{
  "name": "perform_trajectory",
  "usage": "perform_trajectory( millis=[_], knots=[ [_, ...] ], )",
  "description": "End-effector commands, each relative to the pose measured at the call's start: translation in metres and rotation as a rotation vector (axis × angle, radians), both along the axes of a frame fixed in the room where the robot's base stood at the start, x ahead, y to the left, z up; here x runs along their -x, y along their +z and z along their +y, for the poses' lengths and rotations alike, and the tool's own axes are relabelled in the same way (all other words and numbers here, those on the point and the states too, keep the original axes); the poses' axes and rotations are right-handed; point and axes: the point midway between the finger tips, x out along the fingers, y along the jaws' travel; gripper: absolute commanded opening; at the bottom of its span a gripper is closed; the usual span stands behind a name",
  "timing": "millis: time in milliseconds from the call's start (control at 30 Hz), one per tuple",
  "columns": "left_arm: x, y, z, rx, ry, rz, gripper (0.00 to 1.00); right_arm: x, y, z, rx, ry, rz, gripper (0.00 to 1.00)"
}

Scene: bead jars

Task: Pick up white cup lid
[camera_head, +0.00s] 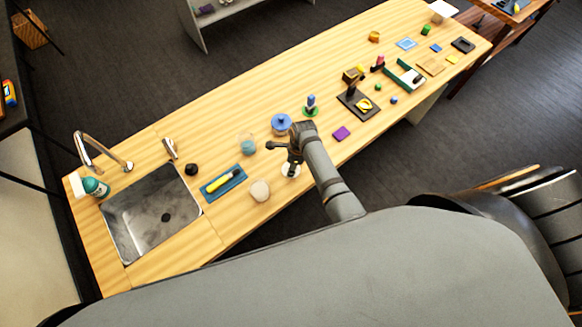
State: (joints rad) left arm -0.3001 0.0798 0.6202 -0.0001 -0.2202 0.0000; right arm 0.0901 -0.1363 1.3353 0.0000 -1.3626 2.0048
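Whether a finger touches the white piece cannot be told. My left gripper is not in view.
Close by stand a blue-lidded jar (281,123), a clear jar with blue contents (247,145), the pale round item (260,190) and a blue tray (223,184) with a yellow tool. A sink (152,219) lies left.

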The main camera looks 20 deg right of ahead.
Motion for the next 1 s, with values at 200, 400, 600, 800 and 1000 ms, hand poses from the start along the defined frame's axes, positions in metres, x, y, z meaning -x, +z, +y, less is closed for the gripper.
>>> perform_trajectory(
  millis=[200,400,600,800,1000],
  knots=[
    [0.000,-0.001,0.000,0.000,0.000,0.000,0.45,0.000,0.000,0.000,0.000,0.000,0.000,0.41],
    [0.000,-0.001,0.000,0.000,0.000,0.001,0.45,0.000,0.000,0.000,0.000,0.000,0.000,0.14],
    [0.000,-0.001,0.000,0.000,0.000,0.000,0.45,0.000,0.000,0.000,0.000,0.000,0.000,0.01],
    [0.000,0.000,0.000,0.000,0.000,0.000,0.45,-0.002,0.002,0.000,0.000,0.001,-0.001,0.01],
    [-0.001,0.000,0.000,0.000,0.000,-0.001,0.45,-0.014,0.018,0.000,-0.001,0.007,-0.003,0.01]
  ],
)
